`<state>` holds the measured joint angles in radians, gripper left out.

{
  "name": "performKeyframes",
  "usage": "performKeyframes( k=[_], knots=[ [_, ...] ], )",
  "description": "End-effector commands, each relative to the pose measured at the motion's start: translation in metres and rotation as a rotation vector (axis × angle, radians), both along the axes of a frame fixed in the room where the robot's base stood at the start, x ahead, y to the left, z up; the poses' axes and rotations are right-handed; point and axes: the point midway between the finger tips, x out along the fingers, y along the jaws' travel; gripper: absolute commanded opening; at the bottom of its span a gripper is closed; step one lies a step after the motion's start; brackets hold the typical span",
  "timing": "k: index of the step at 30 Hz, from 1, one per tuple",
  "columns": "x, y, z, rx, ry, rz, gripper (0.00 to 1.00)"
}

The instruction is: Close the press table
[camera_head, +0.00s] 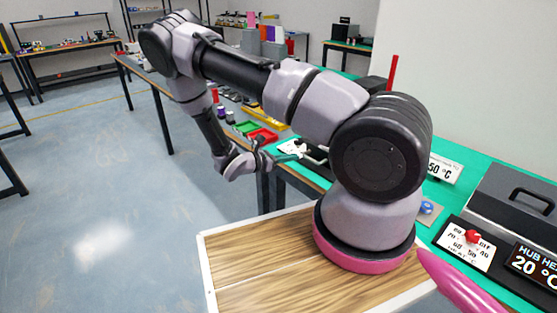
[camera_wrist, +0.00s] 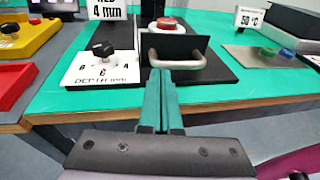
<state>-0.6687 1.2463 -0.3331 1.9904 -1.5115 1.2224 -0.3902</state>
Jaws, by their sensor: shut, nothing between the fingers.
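The press table shows in the wrist view as a dark plate with an upright black front (camera_wrist: 180,45) and a silver U-shaped handle (camera_wrist: 203,59). A red round part (camera_wrist: 166,21) shows behind that front. My gripper (camera_wrist: 160,74) is shut and empty, its teal fingers pointing at the handle. The fingertips overlap the handle's left part in the picture; I cannot tell whether they touch it. In the head view my gripper (camera_head: 300,149) is at the edge of the green bench, beside the handle, and my arm hides much of the press.
A white depth card with a black knob (camera_wrist: 103,49) stands left of the press table. Red (camera_wrist: 12,82) and yellow (camera_wrist: 32,38) trays lie farther left. A grey plate with small discs (camera_wrist: 268,56) lies right. The green bench top (camera_wrist: 90,98) is bare in front.

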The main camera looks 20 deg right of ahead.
Motion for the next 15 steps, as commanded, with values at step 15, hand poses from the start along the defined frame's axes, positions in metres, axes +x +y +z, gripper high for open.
performKeyframes(
  k=[15],
  knots=[
    [0.003, -0.019, -0.004, 0.000, 0.000, 0.000, 0.00]
  ],
)
